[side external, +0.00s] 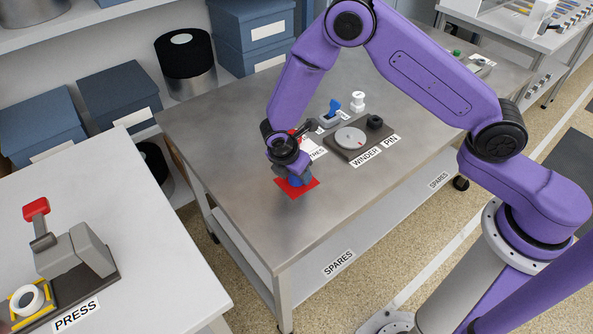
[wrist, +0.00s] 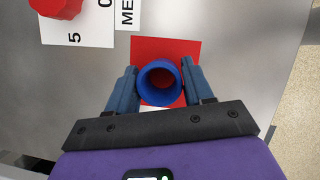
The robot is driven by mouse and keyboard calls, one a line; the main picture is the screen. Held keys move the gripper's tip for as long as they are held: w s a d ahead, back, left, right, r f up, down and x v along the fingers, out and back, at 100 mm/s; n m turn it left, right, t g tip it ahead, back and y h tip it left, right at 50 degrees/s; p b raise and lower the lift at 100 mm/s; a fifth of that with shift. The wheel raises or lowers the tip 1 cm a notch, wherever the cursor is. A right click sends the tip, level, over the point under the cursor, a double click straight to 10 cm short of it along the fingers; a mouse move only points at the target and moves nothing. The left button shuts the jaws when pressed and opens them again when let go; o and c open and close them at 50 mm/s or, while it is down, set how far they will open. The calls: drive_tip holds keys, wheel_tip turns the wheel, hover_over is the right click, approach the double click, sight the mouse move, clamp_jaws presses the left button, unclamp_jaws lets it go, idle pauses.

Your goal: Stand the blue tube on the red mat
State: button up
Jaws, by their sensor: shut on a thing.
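The blue tube (wrist: 160,99) stands upright between my fingers in the wrist view, its open round mouth facing the camera. My gripper (side external: 297,178) is shut on it, with one finger on each side. The red mat (side external: 312,187) lies flat on the metal bench under the gripper. In the wrist view the mat (wrist: 175,48) shows behind and around the tube, so the tube is over it. The tube's lower end is hidden, and I cannot tell whether it touches the mat.
A winder (side external: 362,138) with a grey disc stands on the bench behind the gripper. A blue-handled device (side external: 331,113) and a white spool (side external: 357,101) are near it. The bench front is clear.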

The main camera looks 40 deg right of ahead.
drive_tip(key=shift+f, duration=0.1)
drive_tip(key=o, duration=1.1)
drive_tip(key=v, duration=1.2)
drive_tip(key=s+d+r+m+y, duration=0.1)
drive_tip(key=s+d+r, duration=0.3)
drive_tip(key=s, duration=0.5)
drive_tip(key=s+d+r+m+y, duration=0.2)
drive_tip(key=s+d+r+m, duration=0.2)
drive_tip(key=s, duration=0.6)
drive_tip(key=s+d+r+m+g+y, duration=0.1)
drive_tip(key=s+d+r+m, duration=0.2)
drive_tip(key=s+d, duration=0.3)
drive_tip(key=s+r, duration=0.1)
drive_tip(key=s, duration=0.3)
drive_tip(key=shift+d+r+y, duration=0.2)
drive_tip(key=shift+d+y, duration=0.2)
